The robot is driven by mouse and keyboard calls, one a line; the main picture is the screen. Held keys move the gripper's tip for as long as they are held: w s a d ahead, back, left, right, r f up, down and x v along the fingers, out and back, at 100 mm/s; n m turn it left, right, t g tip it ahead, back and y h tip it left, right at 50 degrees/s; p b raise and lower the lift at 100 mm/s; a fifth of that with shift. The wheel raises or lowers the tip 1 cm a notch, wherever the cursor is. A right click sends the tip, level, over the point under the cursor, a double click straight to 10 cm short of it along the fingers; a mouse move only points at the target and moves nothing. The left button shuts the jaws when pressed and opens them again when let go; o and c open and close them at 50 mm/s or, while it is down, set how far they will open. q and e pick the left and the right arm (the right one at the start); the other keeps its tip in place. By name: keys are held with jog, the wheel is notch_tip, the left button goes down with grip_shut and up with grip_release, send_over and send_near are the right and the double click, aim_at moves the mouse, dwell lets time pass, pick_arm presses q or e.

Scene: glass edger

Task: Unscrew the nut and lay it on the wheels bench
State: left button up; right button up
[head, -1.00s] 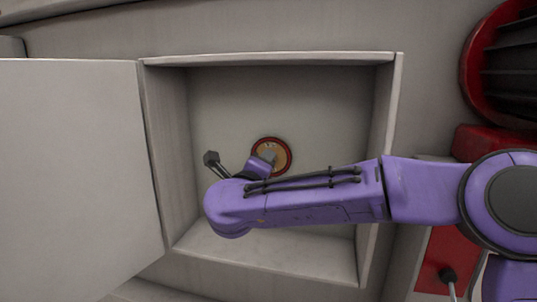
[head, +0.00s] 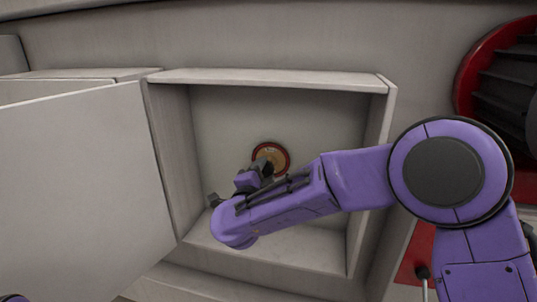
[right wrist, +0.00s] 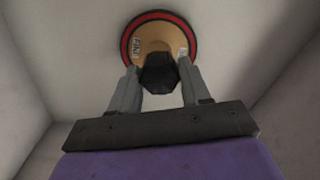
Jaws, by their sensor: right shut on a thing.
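A round grinding wheel (head: 284,153), tan with a red rim, is on the back wall inside an open box-like housing. It shows at the top of the right wrist view (right wrist: 183,30). My right gripper (right wrist: 157,77) is shut on a dark hex nut (right wrist: 159,72), one grey finger on each side, in front of the wheel's centre. In the head view my right gripper (head: 262,168) reaches into the housing and covers the wheel's lower left part; the nut is not clear there. I cannot tell whether the nut still touches the wheel. My left gripper is not in view.
The housing (head: 270,76) has raised walls on all sides of the wheel. Its pale door (head: 80,190) stands open at the left. A red and black round part (head: 500,85) is at the right. I cannot make out the wheels bench.

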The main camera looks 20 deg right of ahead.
jog(key=n+p, duration=0.3)
jog(key=p, duration=0.1)
jog(key=n+p, duration=0.8)
jog(key=shift+r, duration=0.25)
jog(key=shift+s+f+n, duration=0.1)
jog(key=shift+n, duration=1.1)
jog(key=shift+f+n, duration=0.2)
jog(key=shift+n, duration=0.6)
jog(key=shift+a+n, duration=0.15)
jog(key=shift+n, duration=0.35)
jog(key=o, duration=1)
jog(key=shift+r, duration=0.1)
